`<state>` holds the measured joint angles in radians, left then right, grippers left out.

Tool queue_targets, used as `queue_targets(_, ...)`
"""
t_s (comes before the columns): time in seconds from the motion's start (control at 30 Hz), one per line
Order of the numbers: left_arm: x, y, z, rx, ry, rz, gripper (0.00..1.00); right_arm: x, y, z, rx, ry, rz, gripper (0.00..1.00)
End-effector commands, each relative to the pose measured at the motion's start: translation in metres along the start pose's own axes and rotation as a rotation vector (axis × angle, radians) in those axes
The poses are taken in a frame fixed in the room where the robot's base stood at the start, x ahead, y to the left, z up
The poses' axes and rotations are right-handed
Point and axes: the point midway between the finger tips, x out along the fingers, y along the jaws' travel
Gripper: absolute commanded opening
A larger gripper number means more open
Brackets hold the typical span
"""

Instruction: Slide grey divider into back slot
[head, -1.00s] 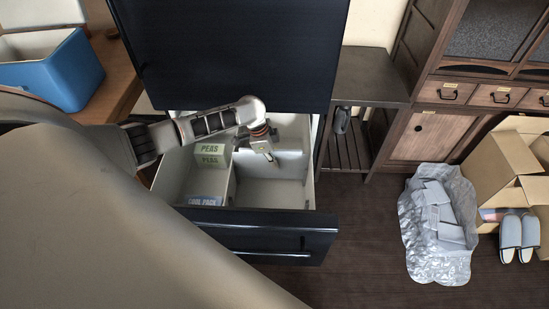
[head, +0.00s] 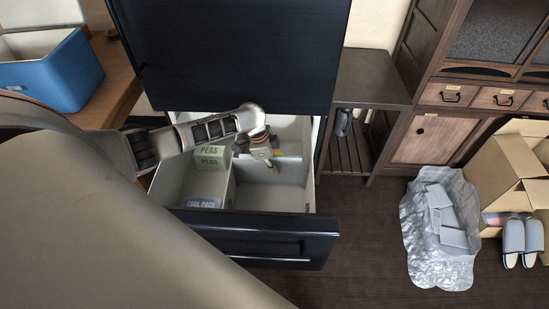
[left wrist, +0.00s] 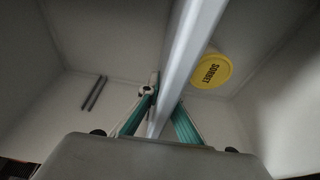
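The grey divider (head: 290,172) stands across the right-hand compartment of the open drawer (head: 305,195). In the left wrist view the divider (left wrist: 190,50) shows as a pale bar running between the two green fingers. My left gripper (head: 268,163) reaches down into the drawer from behind. Its fingers (left wrist: 162,95) close on the divider's top edge from both sides. A pair of short dark slot lines (left wrist: 95,92) shows on a drawer wall, to the left of the divider and apart from it. The divider's lower edge is hard to see. My right gripper is not in view.
A yellow sorbet lid (left wrist: 212,71) lies close beside the divider, on the back side. A peas box (head: 212,157) and a cool pack (head: 204,203) sit in the left compartment. The dark upper door (head: 235,55) overhangs the drawer's back. The front part of the right compartment is clear.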

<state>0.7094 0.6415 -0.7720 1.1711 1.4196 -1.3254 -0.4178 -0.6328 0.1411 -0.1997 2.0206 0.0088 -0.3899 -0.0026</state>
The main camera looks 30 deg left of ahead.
Motion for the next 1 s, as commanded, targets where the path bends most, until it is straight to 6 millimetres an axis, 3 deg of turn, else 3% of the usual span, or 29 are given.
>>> queue_targets(0.8, 0.018, 0.001, 0.005, -0.001, 0.001, 0.001, 0.00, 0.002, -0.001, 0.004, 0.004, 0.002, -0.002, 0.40)
queue_targets(0.9, 0.018, 0.000, 0.004, -0.001, 0.001, 0.000, 0.24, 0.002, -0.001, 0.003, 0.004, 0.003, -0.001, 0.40)
queue_targets(1.0, 0.018, 0.000, 0.005, -0.001, 0.001, 0.001, 0.24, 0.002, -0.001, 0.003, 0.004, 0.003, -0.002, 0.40)
